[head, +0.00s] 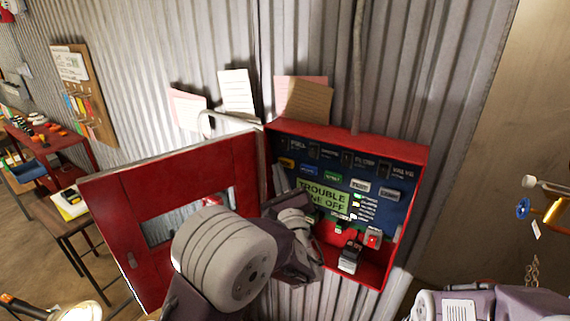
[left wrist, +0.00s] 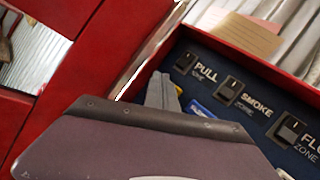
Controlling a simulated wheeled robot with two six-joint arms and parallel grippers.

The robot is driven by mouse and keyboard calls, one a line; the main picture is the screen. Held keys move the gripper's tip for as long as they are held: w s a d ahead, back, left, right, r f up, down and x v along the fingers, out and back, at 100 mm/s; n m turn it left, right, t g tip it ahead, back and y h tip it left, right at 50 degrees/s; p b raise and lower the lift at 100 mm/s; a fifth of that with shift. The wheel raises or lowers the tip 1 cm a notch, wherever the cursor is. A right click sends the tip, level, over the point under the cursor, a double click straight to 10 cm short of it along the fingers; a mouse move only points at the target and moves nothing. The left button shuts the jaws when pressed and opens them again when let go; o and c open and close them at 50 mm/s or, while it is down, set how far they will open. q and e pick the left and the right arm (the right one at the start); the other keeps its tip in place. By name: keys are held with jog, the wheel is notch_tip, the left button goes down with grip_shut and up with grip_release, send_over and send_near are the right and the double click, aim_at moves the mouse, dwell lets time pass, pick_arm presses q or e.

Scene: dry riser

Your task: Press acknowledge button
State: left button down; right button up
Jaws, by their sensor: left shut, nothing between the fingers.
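A red control box (head: 345,140) hangs open on the corrugated wall. Its blue panel (head: 320,155) carries a green screen (head: 322,197) reading "TROUBLE" and a partly covered "OFF" line. A row of small buttons sits above the screen: yellow (head: 287,162), blue (head: 308,170), green (head: 333,178) and grey (head: 360,186). I cannot read which is acknowledge. My left arm reaches in front of the panel's lower left. In the left wrist view my left gripper (left wrist: 163,92) is shut and empty, close to the yellow and blue buttons; contact cannot be told. My right gripper is out of view.
The box's red door (head: 115,205) stands open to the left. Switches labelled PULL (left wrist: 186,63) and SMOKE (left wrist: 230,90) line the panel top. Papers (head: 237,92) are on the wall above. A red bench (head: 75,140) is at far left; a brass valve (head: 553,210) is at right.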

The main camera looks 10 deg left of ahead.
pick_arm(q)
jog(key=shift+w, duration=0.1)
dwell(0.6)
jog(key=shift+w+d, duration=0.15)
jog(key=shift+w, duration=0.2)
jog(key=shift+w+d+b, duration=0.2)
jog(key=shift+w+b, duration=0.2)
jog(key=shift+w, duration=0.05)
dwell(0.7)
jog(key=shift+s, duration=0.1)
jog(key=shift+s+a+b, duration=0.35)
jog(key=shift+s+b, duration=0.2)
jog(key=shift+s, duration=0.25)
